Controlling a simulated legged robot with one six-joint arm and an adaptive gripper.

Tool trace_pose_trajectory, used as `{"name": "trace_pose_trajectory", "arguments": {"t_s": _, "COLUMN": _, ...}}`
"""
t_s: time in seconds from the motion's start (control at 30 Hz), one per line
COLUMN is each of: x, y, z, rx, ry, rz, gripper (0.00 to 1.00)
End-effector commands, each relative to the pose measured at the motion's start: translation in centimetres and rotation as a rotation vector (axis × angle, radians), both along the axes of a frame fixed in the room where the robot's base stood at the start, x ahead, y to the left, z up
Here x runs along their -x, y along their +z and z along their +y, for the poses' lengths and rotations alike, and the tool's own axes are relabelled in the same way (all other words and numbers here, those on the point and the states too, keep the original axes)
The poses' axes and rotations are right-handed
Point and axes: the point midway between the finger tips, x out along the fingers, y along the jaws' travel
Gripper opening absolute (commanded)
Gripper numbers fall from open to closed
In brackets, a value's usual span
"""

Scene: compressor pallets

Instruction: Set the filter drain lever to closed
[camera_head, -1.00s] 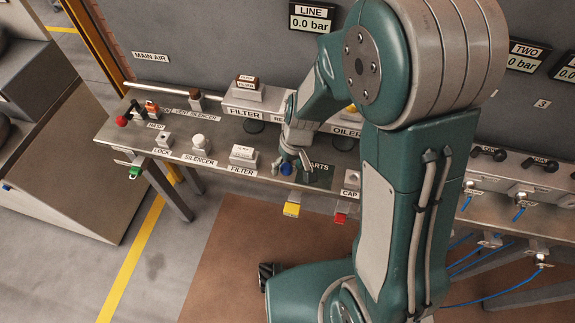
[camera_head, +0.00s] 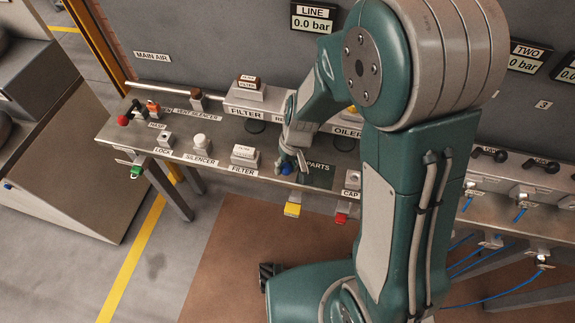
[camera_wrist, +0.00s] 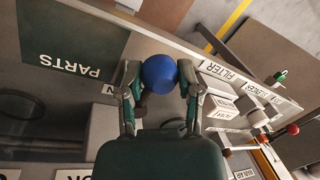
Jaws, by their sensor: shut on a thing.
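A blue ball knob (camera_wrist: 159,73) sits between the two fingers of my gripper (camera_wrist: 158,88) in the wrist view, with a finger against each side. My gripper is shut on it. In the head view the blue knob (camera_head: 286,169) shows at the bench's front edge, below my gripper (camera_head: 291,160) and right of the front FILTER label (camera_head: 243,170). I take it to be the filter drain lever's end. The lever's stem and pivot are hidden, so its exact angle cannot be told.
The dark PARTS patch (camera_head: 318,175) lies just right of my gripper. A white FILTER block (camera_head: 244,155) and the SILENCER knob (camera_head: 199,141) stand to the left.

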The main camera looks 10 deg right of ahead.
Motion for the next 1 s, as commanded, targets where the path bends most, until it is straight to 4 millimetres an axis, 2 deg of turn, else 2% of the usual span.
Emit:
{"name": "trace_pose_trajectory", "arguments": {"t_s": 0.03, "x": 0.1, "y": -0.1, "z": 0.0, "rx": 0.0, "ry": 0.0, "rz": 0.002, "gripper": 0.0}}
{"name": "trace_pose_trajectory", "arguments": {"t_s": 0.07, "x": 0.1, "y": -0.1, "z": 0.0, "rx": 0.0, "ry": 0.0, "rz": 0.002, "gripper": 0.49}}
{"name": "trace_pose_trajectory", "arguments": {"t_s": 0.1, "x": 0.1, "y": -0.1, "z": 0.0, "rx": 0.0, "ry": 0.0, "rz": 0.002, "gripper": 0.67}}
{"name": "trace_pose_trajectory", "arguments": {"t_s": 0.13, "x": 0.1, "y": -0.1, "z": 0.0, "rx": 0.0, "ry": 0.0, "rz": 0.002, "gripper": 0.78}}
{"name": "trace_pose_trajectory", "arguments": {"t_s": 0.6, "x": 0.0, "y": 0.5, "z": -0.1, "rx": -0.001, "ry": 0.001, "rz": -0.001, "gripper": 0.78}}
{"name": "trace_pose_trajectory", "arguments": {"t_s": 0.77, "x": -0.2, "y": 2.9, "z": -0.5, "rx": -0.002, "ry": -0.001, "rz": -0.005, "gripper": 0.78}}
{"name": "trace_pose_trajectory", "arguments": {"t_s": 1.0, "x": -0.5, "y": 7.9, "z": -1.4, "rx": 0.0, "ry": 0.001, "rz": -0.004, "gripper": 0.78}}
